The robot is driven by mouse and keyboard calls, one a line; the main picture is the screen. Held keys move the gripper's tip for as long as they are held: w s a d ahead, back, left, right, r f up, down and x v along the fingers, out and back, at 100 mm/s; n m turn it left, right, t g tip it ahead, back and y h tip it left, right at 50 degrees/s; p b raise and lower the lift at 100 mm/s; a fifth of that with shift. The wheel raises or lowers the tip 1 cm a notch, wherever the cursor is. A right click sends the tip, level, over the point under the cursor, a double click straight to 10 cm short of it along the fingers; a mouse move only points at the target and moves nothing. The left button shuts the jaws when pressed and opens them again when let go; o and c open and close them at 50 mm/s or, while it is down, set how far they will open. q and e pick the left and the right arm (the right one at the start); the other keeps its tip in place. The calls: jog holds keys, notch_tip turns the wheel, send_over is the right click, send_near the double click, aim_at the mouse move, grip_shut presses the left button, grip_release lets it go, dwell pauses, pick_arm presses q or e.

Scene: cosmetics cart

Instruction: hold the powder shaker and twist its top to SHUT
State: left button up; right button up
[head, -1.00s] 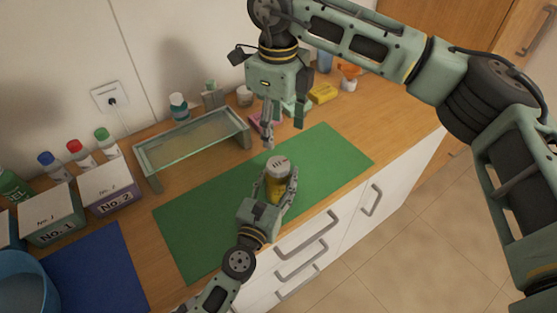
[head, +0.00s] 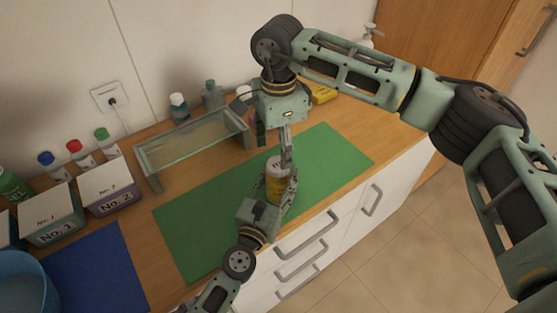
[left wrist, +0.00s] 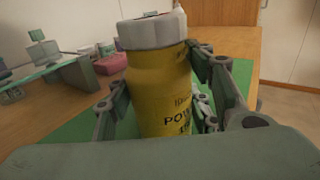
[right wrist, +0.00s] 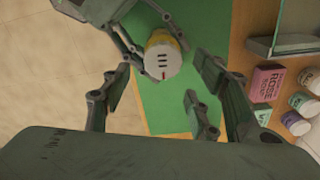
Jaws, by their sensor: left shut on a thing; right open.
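The powder shaker (head: 275,187) is a yellow bottle with a pale grey-white top, over the green mat. My left gripper (head: 282,198) is shut on its body; the left wrist view shows the yellow body (left wrist: 160,90) between the fingers, with the top (left wrist: 152,30) above them. My right gripper (head: 287,153) is open, pointing down close above the shaker and slightly right of its top. In the right wrist view, the round top (right wrist: 160,62) shows dark slots and a small red mark, between and beyond the open fingers. The shaker's base is hidden.
The green mat (head: 205,225) is otherwise clear. A glass-topped shelf (head: 190,140) stands behind it. Boxes marked No. 1 (head: 50,222) and No. 2 (head: 110,192), with several capped bottles behind, stand left. A pink box (right wrist: 267,83) and small jars stand behind the mat.

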aim_at(278, 166)
jog(key=shift+f, duration=2.65)
jog(key=c, duration=1.1)
